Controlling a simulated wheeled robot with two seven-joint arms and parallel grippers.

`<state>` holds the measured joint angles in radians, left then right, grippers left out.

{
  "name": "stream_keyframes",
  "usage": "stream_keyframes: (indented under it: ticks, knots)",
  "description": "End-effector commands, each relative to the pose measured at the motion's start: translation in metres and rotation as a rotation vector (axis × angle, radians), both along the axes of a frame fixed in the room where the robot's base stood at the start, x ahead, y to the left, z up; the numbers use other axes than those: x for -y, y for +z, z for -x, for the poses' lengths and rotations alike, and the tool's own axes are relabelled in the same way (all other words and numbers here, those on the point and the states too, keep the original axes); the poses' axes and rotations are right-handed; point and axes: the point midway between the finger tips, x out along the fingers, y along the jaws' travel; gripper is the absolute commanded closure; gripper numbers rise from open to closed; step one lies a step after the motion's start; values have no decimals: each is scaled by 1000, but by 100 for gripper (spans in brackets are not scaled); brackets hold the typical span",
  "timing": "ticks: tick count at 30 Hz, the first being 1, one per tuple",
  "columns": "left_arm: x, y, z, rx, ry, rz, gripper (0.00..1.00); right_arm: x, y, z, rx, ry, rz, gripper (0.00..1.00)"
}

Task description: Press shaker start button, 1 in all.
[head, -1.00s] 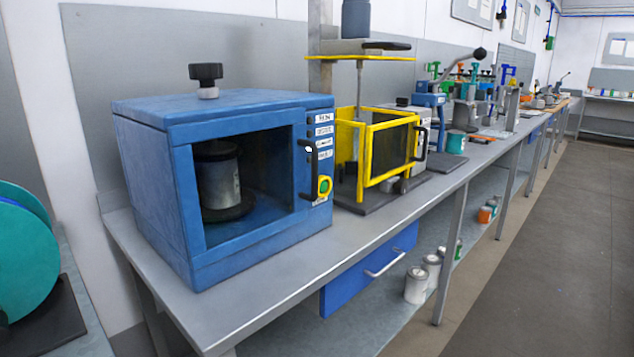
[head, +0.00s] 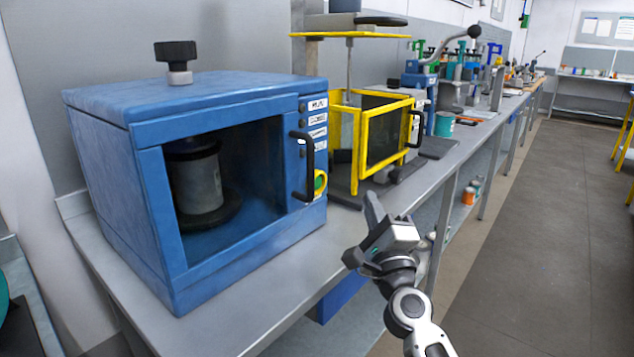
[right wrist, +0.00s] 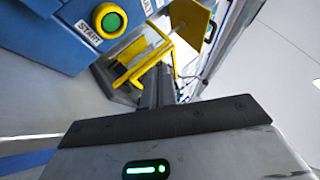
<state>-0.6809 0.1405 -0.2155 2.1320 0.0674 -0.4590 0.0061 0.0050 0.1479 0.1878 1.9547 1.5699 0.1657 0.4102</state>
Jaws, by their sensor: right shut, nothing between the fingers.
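The blue shaker (head: 200,170) stands on the bench with a can (head: 197,182) inside, behind its front window. Its start button, green in a yellow ring, is low on the right front panel (head: 320,184). The right wrist view shows the button (right wrist: 111,21) clearly, with a START label beside it. My right gripper (head: 372,208) is shut and empty. It is in front of the bench edge, to the right of the button and apart from it. My left gripper is out of view.
A black door handle (head: 304,166) stands out just left of the button. A yellow-framed machine (head: 385,140) is on the bench to the right of the shaker. The bench strip (head: 290,285) before the shaker is bare, and the floor (head: 540,220) at right is clear.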

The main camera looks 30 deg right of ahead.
Motion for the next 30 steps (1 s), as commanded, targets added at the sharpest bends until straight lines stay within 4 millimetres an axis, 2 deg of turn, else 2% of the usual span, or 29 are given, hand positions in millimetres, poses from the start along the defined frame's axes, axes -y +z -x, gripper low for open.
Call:
stream_keyframes:
  ticks: [7, 21, 30]
  knots:
    - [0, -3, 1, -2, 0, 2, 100, -5, 0, -11, 1, 2, 0, 100]
    - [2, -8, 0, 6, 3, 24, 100, -29, -1, -69, -1, 2, 2, 100]
    - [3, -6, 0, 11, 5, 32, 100, -35, 0, -81, -1, 2, 4, 100]
